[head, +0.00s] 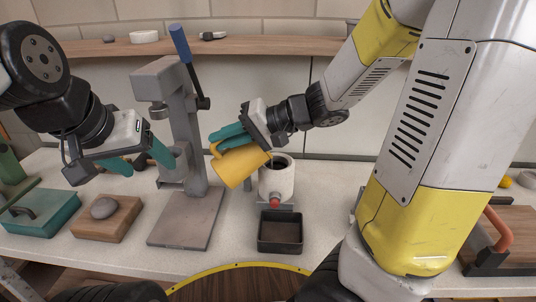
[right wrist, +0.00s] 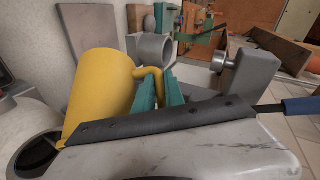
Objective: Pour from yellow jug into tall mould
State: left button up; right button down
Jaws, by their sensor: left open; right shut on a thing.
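The mould stands upright with a dark opening on top. In the right wrist view the jug (right wrist: 98,92) leans over beside the mould's dark opening (right wrist: 36,152); I cannot see any liquid flowing. My right gripper (head: 228,135) is shut on the jug's handle, and its teal fingers (right wrist: 159,94) show around the handle. My left gripper (head: 140,161) is open and empty, left of the grey press.
A grey press (head: 180,110) with a blue lever stands left of the jug. A dark tray (head: 280,247) sits in front of the mould, below a red knob (head: 275,203). A wooden block (head: 105,224) with a grey stone and a teal box (head: 40,218) are at left.

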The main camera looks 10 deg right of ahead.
jog(key=shift+w+d+r+m+y, duration=0.25)
jog(key=shift+d+r+m+y, duration=0.15)
jog(key=shift+d+r+y, duration=0.6)
dwell(3.4)
jog(key=shift+a+r, duration=0.1)
jog(key=shift+a, duration=0.05)
jog(key=a+f+h, duration=0.1)
jog(key=a+f+n+h, duration=0.1)
jog(key=f+h, duration=0.1)
jog(key=shift+s+a+f, duration=0.15)
jog(key=shift+s+a, duration=0.15)
jog(key=shift+s, duration=0.1)
jog(key=shift+f, duration=0.1)
jog(key=shift+a+n+h, duration=0.2)
jog(key=shift+n+h, duration=0.2)
jog(key=shift+h, duration=0.3)
jog(key=shift+s+a+f+h, duration=0.1)
jog(key=shift+a+f+h, duration=0.05)
jog(key=shift+f+h, duration=0.2)
jog(key=a+f+n+t+h, duration=0.1)
jog(key=a+f+h, duration=0.1)
jog(key=f, duration=0.4)
jog(key=s+a+f+n+h, duration=0.1)
jog(key=a+f+n+h, duration=0.1)
jog(key=f+h, duration=0.3)
jog(key=shift+s+a+f+t, duration=0.25)
jog(key=shift+a+f+t, duration=0.15)
jog(key=shift+a+f, duration=0.5)
